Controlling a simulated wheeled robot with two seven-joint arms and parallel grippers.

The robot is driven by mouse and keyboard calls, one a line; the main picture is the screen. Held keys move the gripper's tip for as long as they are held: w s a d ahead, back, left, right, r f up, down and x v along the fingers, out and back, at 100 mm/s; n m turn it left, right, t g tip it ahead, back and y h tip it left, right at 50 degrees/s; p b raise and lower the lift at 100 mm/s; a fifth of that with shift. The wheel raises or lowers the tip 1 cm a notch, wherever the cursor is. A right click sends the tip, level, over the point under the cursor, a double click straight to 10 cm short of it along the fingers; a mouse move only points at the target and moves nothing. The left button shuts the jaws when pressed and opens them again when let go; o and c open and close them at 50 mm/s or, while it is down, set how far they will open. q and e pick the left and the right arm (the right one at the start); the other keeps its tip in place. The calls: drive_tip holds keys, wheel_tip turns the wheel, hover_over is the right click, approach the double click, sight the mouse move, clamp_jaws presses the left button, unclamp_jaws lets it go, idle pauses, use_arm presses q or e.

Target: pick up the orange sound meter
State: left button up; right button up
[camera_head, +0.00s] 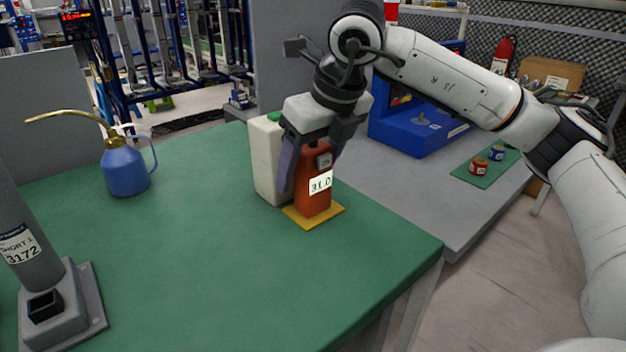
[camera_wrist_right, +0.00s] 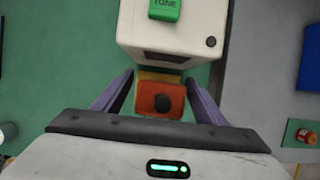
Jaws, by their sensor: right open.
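The orange sound meter (camera_head: 314,199) stands upright on a yellow pad (camera_head: 327,217) near the right edge of the green table. A white label reading 31.0 is on its front. My right gripper (camera_head: 315,168) is above it, pointing down, with fingers on either side of its upper part. In the right wrist view, the orange top of the sound meter (camera_wrist_right: 166,107) with a dark round cap lies between the two spread fingertips, with a gap visible beside the fingers. The left gripper is not in view.
A white box (camera_head: 265,160) with a green button stands right behind the meter. A blue oil can (camera_head: 126,170) and a grey stand (camera_head: 62,307) are on the left. A grey bench with a blue device (camera_head: 415,128) adjoins on the right. The front middle of the green table is clear.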

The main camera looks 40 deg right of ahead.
drive_tip(key=shift+w+f, duration=0.15)
drive_tip(key=shift+f, duration=0.1)
drive_tip(key=c, duration=1.3)
drive_tip(key=shift+c, duration=0.4)
drive_tip(key=shift+r, duration=0.15)
